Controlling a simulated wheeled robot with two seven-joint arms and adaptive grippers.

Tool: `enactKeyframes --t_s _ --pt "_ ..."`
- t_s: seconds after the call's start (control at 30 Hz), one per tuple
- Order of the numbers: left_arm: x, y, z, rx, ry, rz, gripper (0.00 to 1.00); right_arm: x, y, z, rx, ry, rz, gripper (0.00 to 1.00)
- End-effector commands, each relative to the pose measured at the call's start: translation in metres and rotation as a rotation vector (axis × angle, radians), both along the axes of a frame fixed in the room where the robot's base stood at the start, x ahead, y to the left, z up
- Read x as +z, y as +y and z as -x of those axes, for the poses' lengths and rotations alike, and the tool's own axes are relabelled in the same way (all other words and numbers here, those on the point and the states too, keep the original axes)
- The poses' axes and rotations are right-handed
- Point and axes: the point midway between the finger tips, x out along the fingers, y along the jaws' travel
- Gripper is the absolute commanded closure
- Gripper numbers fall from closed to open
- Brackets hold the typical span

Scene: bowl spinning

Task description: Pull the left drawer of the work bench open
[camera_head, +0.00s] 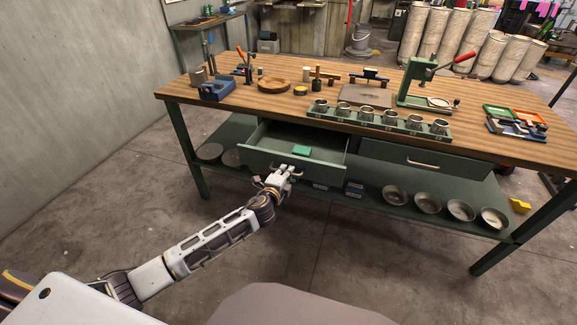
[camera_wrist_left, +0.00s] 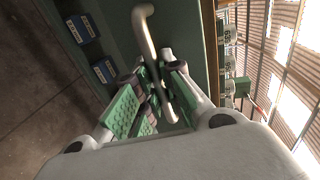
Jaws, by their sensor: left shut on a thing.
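The left drawer (camera_head: 265,163) of the work bench (camera_head: 300,92) stands pulled out, and its inside shows. A small green box (camera_head: 301,151) lies in it. My left gripper (camera_head: 284,172) is at the drawer's front, shut on the drawer handle. In the left wrist view the handle (camera_wrist_left: 145,30) is a bent metal bar running between the green-padded fingers of the gripper (camera_wrist_left: 155,95). The right drawer (camera_head: 425,161) is closed, with its handle (camera_head: 422,164) free. My right gripper is not in view.
A row of metal cups (camera_head: 366,113) stands in a green rack near the bench's front edge. A green press (camera_head: 420,84) stands behind it. Several bowls (camera_head: 428,203) and small blue boxes (camera_head: 354,187) are on the lower shelf. The floor before the bench is clear.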

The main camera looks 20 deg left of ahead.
Motion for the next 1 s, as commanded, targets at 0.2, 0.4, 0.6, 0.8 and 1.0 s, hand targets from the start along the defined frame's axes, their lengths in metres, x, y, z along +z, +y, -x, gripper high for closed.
enactKeyframes --t_s 0.2,0.4,0.6,0.8,1.0 --pt "0.000 0.001 0.019 0.000 0.002 0.001 1.00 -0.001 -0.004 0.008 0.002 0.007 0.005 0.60" --pt "-0.001 0.001 0.026 0.000 0.002 0.001 1.00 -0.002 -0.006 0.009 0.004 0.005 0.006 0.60" --pt "-0.001 0.001 0.027 0.000 0.001 0.001 1.00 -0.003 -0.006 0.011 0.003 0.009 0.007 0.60" --pt "-0.001 0.001 0.027 0.000 0.001 0.001 0.89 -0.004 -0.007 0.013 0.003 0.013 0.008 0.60" --pt "-0.001 0.001 0.027 0.000 0.001 0.000 0.68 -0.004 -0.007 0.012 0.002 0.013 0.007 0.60"
